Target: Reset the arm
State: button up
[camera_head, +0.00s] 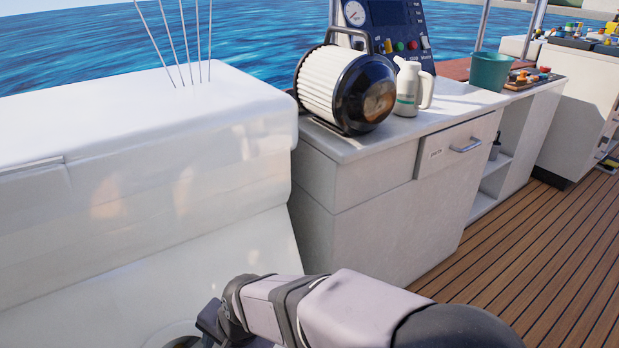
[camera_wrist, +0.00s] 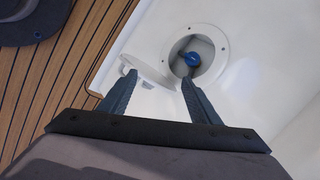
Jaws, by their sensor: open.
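My gripper (camera_wrist: 160,88) is open and empty in the wrist view, its two dark fingers spread apart. Beyond the fingertips a round white-rimmed hatch opening (camera_wrist: 220,46) is set in a white surface. A blue knob or valve (camera_wrist: 190,59) sits inside it. A white round lid (camera_wrist: 150,74) stands open to the left of the opening. In the head view my arm reaches in from the bottom edge, and my gripper (camera_head: 207,322) is low at the bottom, mostly hidden; a bit of the round opening (camera_head: 183,343) shows there.
A white hull block (camera_head: 140,140) rises left of my arm. A counter (camera_head: 365,145) holds a ribbed cylinder with a black end (camera_head: 347,90), a white jug (camera_head: 408,88) and a green bucket (camera_head: 489,71). A control panel (camera_head: 392,32) stands behind. Wood decking (camera_head: 545,240) is clear at right.

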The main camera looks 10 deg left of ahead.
jog(key=w+d+r+h+p, duration=0.1)
jog(key=w+d, duration=0.1)
jog(key=d, duration=0.9)
jog(key=w+d+r+h+p, duration=0.1)
jog(key=w+d+h+p, duration=0.1)
jog(key=d, duration=1)
jog(key=s+d+n+g+p, duration=0.1)
jog(key=s+d+n+p, duration=0.35)
jog(key=d, duration=1.15)
notch_tip(320, 180, up, 38)
jog(key=s+m+p, duration=0.1)
jog(key=p, duration=3.4)
jog(key=shift+s+a+r+h, duration=0.15)
jog(key=shift+a+h, duration=0.25)
